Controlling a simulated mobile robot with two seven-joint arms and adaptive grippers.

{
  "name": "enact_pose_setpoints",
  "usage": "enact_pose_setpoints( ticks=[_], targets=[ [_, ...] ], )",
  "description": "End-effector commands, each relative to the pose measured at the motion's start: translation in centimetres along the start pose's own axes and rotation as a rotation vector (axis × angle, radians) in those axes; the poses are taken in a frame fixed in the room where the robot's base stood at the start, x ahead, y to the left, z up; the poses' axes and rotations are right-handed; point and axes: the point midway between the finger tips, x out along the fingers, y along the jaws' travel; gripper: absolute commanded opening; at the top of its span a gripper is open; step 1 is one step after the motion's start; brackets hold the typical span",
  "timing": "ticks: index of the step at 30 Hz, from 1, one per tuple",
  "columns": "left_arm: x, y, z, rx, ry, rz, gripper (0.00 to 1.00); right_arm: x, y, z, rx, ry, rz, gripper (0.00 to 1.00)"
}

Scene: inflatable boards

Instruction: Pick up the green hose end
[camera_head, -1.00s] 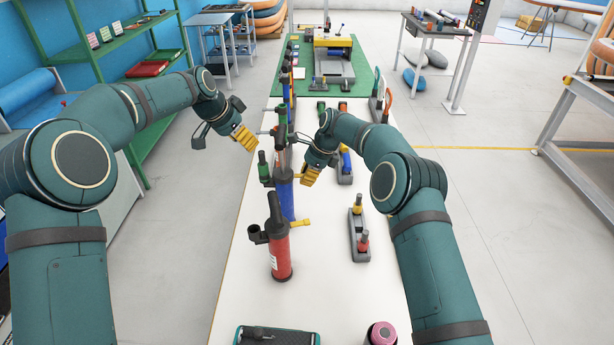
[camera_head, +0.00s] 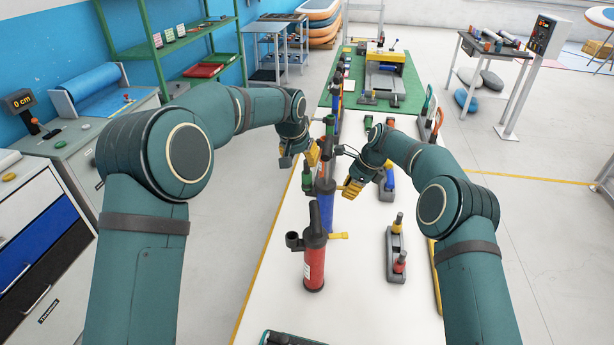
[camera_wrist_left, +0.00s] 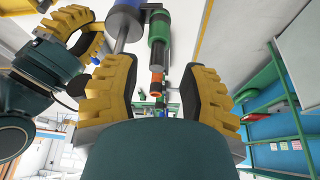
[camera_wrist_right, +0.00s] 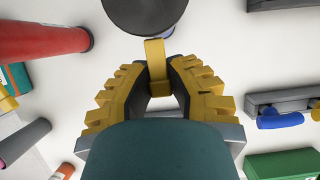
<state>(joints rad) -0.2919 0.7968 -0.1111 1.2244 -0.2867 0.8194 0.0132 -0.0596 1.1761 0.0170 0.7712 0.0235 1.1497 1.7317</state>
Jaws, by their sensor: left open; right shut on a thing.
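A green cylindrical hose end (camera_head: 307,178) stands upright beside the blue pump (camera_head: 325,191) on the white table. My left gripper (camera_head: 312,153) is open just above and beyond it. The left wrist view shows a green cylinder (camera_wrist_left: 160,25) ahead of the open fingers, with the blue barrel (camera_wrist_left: 123,20) to its left; nothing is between the fingertips. My right gripper (camera_head: 352,189) is on the right side of the blue pump. In the right wrist view it is shut on a yellow tab (camera_wrist_right: 155,58) that joins a dark round part (camera_wrist_right: 145,12).
A red pump (camera_head: 314,262) stands nearer on the table. A grey holder with yellow and red pegs (camera_head: 395,255) lies right of it. More pumps line up behind, towards a green mat (camera_head: 338,97).

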Motion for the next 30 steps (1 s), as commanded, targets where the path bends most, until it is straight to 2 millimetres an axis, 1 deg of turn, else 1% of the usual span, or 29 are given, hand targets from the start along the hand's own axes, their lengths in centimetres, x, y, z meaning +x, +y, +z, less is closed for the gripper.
enact_pose_setpoints(
  ticks=[1,3,7,9,14,17,21,24,27,30],
  targets=[
    [1.0,0.0,0.1,-0.001,-0.003,0.0,0.43,-0.1,0.0,0.0,0.0,-0.001,-0.001,0.0],
    [2.3,-0.1,0.1,-0.001,-0.004,0.0,0.43,-0.1,0.0,0.0,0.0,-0.001,-0.001,0.0],
    [4.2,0.0,0.1,0.0,-0.002,0.001,0.43,-0.1,0.0,0.0,0.0,-0.001,-0.001,0.0],
    [4.9,0.0,0.1,0.001,-0.002,0.001,0.43,-0.1,0.0,0.0,0.0,-0.001,-0.001,0.0],
    [5.8,0.0,0.1,0.001,-0.001,0.001,0.43,-0.1,0.0,0.0,0.0,-0.001,-0.001,0.0],
    [6.9,0.1,0.2,0.001,-0.002,0.001,0.43,-0.1,0.0,0.0,0.0,-0.001,-0.001,0.0],
    [9.0,0.1,0.3,0.001,-0.003,0.001,0.43,-0.1,0.0,0.0,0.0,-0.001,-0.001,0.0],
    [10.1,0.1,0.2,0.001,-0.001,0.001,0.43,-0.1,0.0,0.0,0.0,-0.001,-0.001,0.0],
    [10.7,0.1,0.2,0.002,-0.001,0.002,0.43,-0.1,0.0,0.1,0.0,-0.001,-0.001,0.0],
    [10.8,0.1,0.3,0.002,-0.002,0.002,0.43,-0.1,0.0,0.1,-0.001,-0.001,0.0,0.0]
  ],
)
